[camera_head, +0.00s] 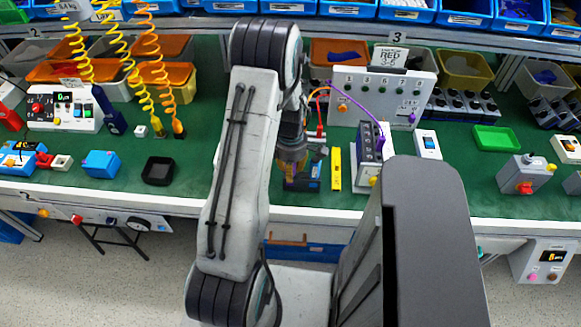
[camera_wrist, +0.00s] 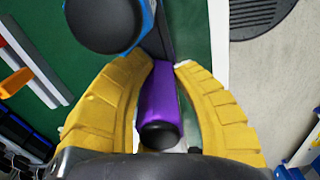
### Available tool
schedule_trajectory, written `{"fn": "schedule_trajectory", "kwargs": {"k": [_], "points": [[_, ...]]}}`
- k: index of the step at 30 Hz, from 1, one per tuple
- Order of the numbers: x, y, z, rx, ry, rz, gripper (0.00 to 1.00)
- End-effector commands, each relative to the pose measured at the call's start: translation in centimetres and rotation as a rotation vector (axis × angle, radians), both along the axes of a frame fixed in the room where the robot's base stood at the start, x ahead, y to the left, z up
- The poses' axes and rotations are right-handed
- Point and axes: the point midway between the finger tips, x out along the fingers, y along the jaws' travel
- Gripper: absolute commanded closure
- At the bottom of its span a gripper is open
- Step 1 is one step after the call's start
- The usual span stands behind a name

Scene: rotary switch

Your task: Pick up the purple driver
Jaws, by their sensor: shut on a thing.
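The purple driver (camera_wrist: 162,100) lies lengthwise between the two yellow fingers of my gripper (camera_wrist: 163,66) in the wrist view, with its dark round end towards the camera. My gripper is shut on its purple part. The driver's far end is hidden. In the head view my gripper (camera_head: 291,160) is over the front part of the green bench, partly covered by my arm, and a little purple (camera_head: 288,184) shows beneath it.
A blue and black object (camera_wrist: 105,22) is close beside the left finger; the head view shows blue and black items (camera_head: 313,172) right of the gripper. A yellow bar (camera_head: 336,168) and a switch box (camera_head: 369,150) stand further right. The bench's front edge (camera_head: 310,215) is close.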

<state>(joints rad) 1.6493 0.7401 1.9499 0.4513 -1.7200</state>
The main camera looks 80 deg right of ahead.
Motion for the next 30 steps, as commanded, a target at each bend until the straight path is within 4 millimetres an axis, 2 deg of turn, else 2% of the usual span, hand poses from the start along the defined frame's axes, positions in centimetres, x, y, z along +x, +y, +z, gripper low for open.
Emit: {"fn": "schedule_trajectory", "kwargs": {"k": [2, 14, 17, 30], "points": [[0.0, 0.0, 0.0, 0.000, 0.000, 0.000, 1.00], [0.0, 0.0, 0.3, -0.001, 0.000, 0.000, 1.00], [0.0, -0.1, 1.1, -0.003, 0.000, 0.000, 1.00], [0.0, -0.1, 7.9, -0.004, 0.001, 0.000, 1.00]]}}
